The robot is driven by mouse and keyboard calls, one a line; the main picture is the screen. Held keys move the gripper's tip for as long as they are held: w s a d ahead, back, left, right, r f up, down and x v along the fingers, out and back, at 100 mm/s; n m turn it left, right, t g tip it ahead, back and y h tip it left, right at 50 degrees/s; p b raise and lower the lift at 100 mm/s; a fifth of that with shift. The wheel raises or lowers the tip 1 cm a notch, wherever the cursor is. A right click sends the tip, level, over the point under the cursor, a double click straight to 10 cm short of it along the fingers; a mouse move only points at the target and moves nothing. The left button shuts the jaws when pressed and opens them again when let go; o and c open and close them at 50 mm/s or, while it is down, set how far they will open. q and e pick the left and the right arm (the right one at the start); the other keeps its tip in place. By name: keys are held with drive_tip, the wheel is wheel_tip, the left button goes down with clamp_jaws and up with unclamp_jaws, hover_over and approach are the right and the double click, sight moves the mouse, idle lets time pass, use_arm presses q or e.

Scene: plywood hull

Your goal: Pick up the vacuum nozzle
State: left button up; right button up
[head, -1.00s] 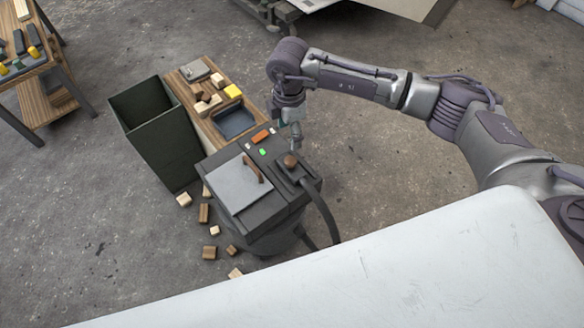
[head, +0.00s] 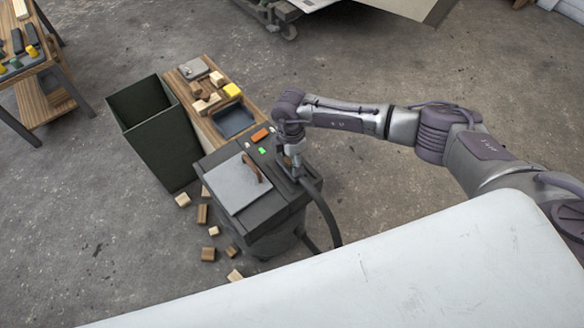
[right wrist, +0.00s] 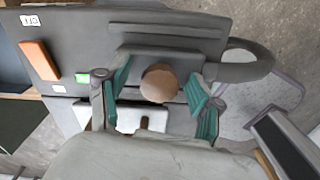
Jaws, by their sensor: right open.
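The vacuum (head: 262,205) is a dark grey box unit with a grey lid plate and a black hose (head: 325,212) on its right side. The part I take for the nozzle (right wrist: 160,84) shows in the right wrist view as a round tan-brown end standing in a dark holder on the vacuum's top. In the head view it is mostly hidden by my right gripper (head: 295,168), which is down over that corner. In the right wrist view the right gripper (right wrist: 157,93) is open, with one teal-padded finger on each side of the tan end. My left gripper is not in view.
A dark green bin (head: 158,135) and a wooden bench (head: 207,125) with blocks and a blue tray (head: 233,121) stand left of the vacuum. Several wood blocks (head: 203,214) lie on the floor. A large white panel (head: 400,270) fills the foreground.

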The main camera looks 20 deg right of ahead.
drive_tip(key=shift+c, duration=0.2)
clamp_jaws()
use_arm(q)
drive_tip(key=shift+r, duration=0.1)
